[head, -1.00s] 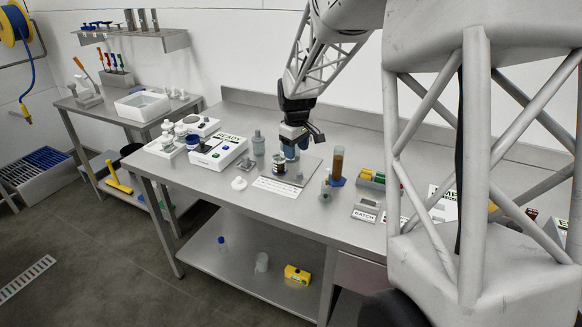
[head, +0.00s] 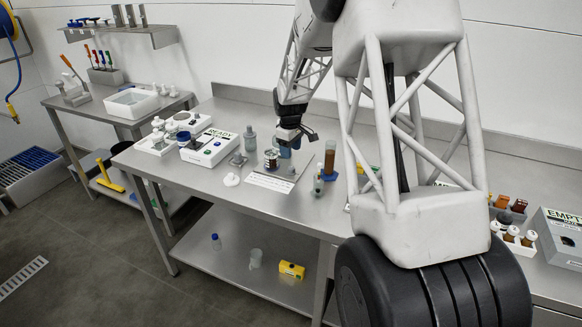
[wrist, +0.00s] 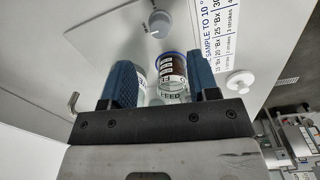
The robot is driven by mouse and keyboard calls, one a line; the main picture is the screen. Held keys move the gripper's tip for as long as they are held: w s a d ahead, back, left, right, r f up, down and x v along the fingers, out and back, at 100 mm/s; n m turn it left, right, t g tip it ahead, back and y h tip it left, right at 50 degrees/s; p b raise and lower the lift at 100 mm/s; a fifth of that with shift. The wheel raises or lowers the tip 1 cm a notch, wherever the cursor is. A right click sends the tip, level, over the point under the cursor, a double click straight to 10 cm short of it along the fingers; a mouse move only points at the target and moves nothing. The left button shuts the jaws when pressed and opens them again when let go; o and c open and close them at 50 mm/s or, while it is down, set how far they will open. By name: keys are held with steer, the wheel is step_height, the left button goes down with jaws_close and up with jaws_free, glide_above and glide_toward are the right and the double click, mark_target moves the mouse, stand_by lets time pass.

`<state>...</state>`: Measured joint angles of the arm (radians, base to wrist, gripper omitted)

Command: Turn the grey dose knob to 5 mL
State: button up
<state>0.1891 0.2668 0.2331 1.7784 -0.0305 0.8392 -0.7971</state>
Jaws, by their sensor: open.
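The grey dose knob (wrist: 160,24) shows at the top of the wrist view, on a pale plate, with a light pointer and a small dark mark above it. I cannot read its setting. My gripper (wrist: 160,62) is open, its two blue fingers apart and the knob beyond their tips. In the head view my gripper (head: 287,150) hangs low over the bench plate, and the knob is too small to make out surely. No finger visibly touches the knob.
A FEED jar (wrist: 172,68) with a blue rim appears between the fingers in the wrist view, close by. A printed card (head: 270,182) lies at the plate's front. A brown-filled cylinder (head: 330,160) stands right of the gripper; a READY machine (head: 207,150) stands left.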

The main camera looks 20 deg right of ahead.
mark_target(291, 168)
steer(key=shift+f, duration=0.1)
steer(key=shift+d+f, duration=0.1)
steer(key=shift+f, duration=3.7)
steer(key=shift+w, duration=0.1)
steer(key=c, duration=0.9)
